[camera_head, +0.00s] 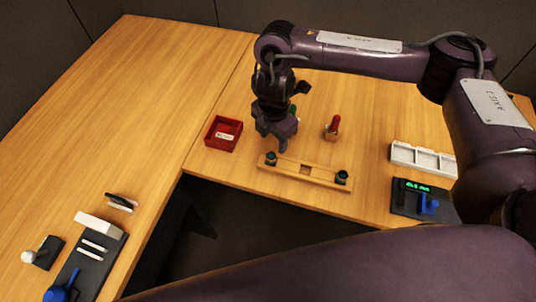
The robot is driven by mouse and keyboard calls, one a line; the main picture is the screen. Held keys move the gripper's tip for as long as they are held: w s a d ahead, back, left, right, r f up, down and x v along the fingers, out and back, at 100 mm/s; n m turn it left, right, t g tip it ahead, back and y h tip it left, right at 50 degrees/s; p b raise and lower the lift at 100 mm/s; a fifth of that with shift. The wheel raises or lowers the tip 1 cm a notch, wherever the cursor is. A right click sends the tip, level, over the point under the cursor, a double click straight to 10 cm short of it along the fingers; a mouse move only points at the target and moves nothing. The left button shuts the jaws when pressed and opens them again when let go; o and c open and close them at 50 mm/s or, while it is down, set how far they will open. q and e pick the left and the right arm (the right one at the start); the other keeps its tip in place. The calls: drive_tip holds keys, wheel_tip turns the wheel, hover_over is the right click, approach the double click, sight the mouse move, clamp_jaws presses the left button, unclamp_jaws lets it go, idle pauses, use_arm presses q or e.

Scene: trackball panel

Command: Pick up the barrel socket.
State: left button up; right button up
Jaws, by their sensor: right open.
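A wooden rack (304,170) lies near the front edge of the right part of the table. A small dark cylinder (271,158) stands at its left end. Another dark cylinder (342,177) stands at its right end. I cannot tell which of them is the barrel socket. My right gripper (276,143) is open and points down, just above and behind the rack's left end. Nothing shows between its fingers. It hides part of a green thing (293,111) behind it. My left gripper is not in view.
A red tray (223,134) sits left of the gripper. A red-handled tool (333,128) stands behind the rack. A white compartment tray (422,159) and a dark gauge with a green display (409,196) are at right. A dark plate with blue and white parts (92,262) lies front left.

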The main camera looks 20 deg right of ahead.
sight(272, 152)
drive_tip(key=shift+s+f, duration=0.25)
drive_tip(key=shift+f, duration=0.65)
wheel_tip(272, 152, down, 4)
drive_tip(key=shift+s+a+r+b, duration=0.15)
drive_tip(key=shift+r+b, duration=0.05)
drive_tip(key=shift+b, duration=0.15)
drive_tip(key=shift+f, duration=0.35)
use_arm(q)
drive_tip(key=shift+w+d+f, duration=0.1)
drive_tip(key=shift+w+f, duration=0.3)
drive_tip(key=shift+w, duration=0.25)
use_arm(e)
drive_tip(key=c, duration=0.4)
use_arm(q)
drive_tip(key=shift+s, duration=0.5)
use_arm(e)
drive_tip(key=c, duration=0.7)
drive_tip(key=shift+r, duration=0.15)
